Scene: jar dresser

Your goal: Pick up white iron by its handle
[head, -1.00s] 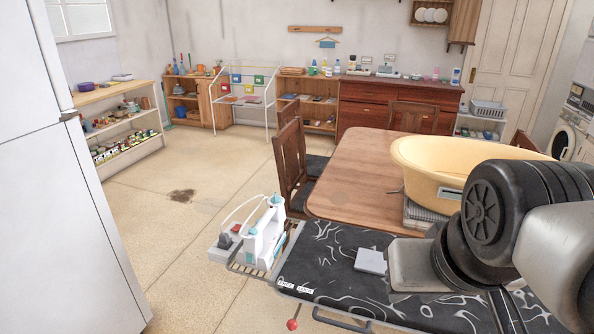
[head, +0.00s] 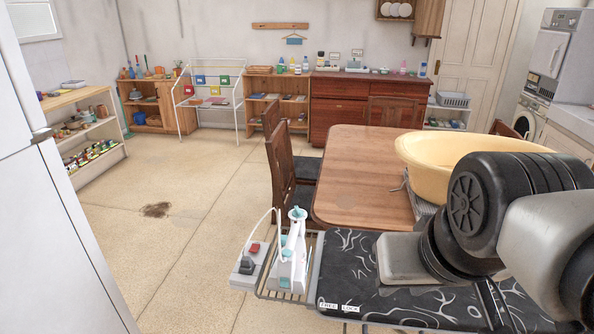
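The white iron (head: 293,255) with teal parts stands upright on the wire rack (head: 318,262) at the left end of the ironing board, in the lower middle of the head view. Its white handle side faces left, and a white cord (head: 262,221) loops beside it.
The ironing board (head: 345,285) has a black patterned cover. A grey box with a red switch (head: 254,248) sits left of the iron. A wooden table (head: 350,170) with a yellow basin (head: 450,170) and chairs (head: 285,165) stand behind. Floor at left is open, bounded by a white fridge (head: 50,235).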

